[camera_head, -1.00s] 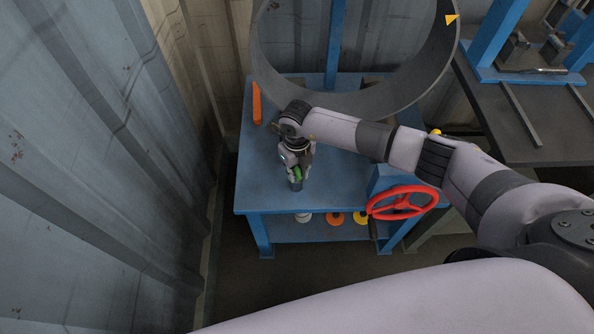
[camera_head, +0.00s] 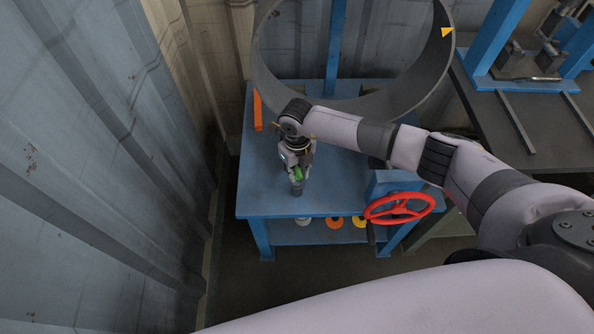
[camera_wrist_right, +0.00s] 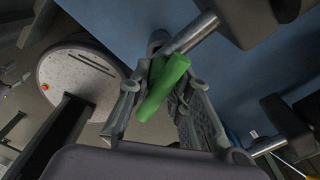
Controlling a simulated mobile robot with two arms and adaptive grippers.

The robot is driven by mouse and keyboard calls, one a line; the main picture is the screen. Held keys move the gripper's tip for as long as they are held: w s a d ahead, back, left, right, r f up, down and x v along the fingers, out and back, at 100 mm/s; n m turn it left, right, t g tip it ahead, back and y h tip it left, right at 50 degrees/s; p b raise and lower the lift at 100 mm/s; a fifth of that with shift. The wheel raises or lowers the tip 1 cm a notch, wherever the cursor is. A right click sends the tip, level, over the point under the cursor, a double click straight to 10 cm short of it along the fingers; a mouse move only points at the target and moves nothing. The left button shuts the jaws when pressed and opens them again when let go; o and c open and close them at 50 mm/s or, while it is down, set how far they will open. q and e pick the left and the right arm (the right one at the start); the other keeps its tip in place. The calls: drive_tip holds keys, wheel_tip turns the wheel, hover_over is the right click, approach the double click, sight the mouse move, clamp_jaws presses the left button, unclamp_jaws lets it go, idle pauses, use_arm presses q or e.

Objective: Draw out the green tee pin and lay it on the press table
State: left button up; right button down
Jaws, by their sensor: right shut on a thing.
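The green tee pin (camera_head: 298,173) is between the fingers of my right gripper (camera_head: 297,176), low over the front left part of the blue table (camera_head: 262,190). In the right wrist view the green crossbar (camera_wrist_right: 164,88) lies aslant between the two fingers, which are shut on it. A short dark grey cylinder (camera_head: 297,188) shows just below the fingers. I cannot tell how far the pin sits in it, as the fingers hide the joint. A dark table with a blue press-like frame (camera_head: 489,58) stands at the right. My left gripper is not in view.
A large grey curved pipe section (camera_head: 436,75) rises over the back of the blue table. A red handwheel (camera_head: 399,208) is at its front right. An orange bar (camera_head: 257,110) stands at the back left. Corrugated walls (camera_head: 95,180) close off the left.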

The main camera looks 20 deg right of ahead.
sight(296, 167)
drive_tip(key=shift+r+p, duration=1.3)
drive_tip(key=shift+r, duration=0.6)
drive_tip(key=shift+a+r, duration=0.1)
